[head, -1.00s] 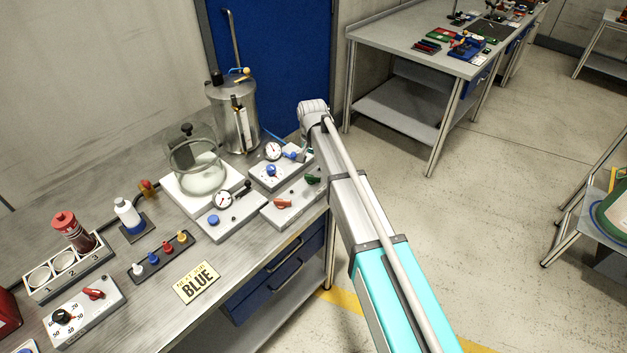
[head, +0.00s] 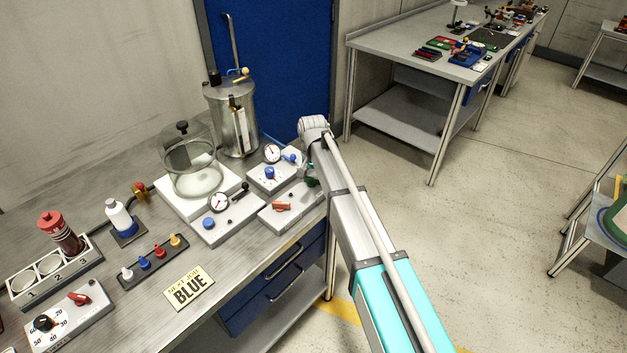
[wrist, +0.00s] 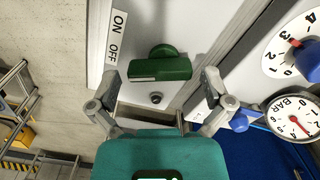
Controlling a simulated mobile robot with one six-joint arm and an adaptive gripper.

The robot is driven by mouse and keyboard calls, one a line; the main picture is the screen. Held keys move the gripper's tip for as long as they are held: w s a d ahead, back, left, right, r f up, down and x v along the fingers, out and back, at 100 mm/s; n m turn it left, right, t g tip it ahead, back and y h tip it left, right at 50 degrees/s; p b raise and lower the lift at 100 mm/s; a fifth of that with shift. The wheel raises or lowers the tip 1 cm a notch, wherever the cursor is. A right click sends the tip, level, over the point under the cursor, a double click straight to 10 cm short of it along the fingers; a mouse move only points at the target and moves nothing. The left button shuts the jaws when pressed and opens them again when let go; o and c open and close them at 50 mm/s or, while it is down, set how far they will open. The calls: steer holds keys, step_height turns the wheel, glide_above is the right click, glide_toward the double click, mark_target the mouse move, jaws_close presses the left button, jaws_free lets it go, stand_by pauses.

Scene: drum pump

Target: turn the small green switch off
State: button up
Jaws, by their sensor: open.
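The small green switch (wrist: 160,68) sits on a white panel, beside an ON/OFF label (wrist: 115,36) on its left in the wrist view. Its green bar lies crosswise in that view, with a white line at its left end. I cannot tell for sure which setting it is at. My gripper (wrist: 161,82) is open, with one finger on each side of the bar and no clear contact. In the head view the green switch (head: 313,182) is at the right end of the white box, partly hidden by my arm and gripper.
An orange-red switch (head: 281,207) is on the same box. A gauge box with a blue knob (head: 269,172) stands behind it, and another gauge box (head: 219,203) stands to its left. A glass bell jar (head: 187,165) and a metal tank (head: 236,118) stand farther back.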

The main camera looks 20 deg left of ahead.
steer(key=c, duration=1)
steer(key=shift+o, duration=0.2)
steer(key=shift+n, duration=1.1)
steer(key=o, duration=1)
steer(key=shift+c, duration=0.2)
steer(key=shift+r, duration=0.1)
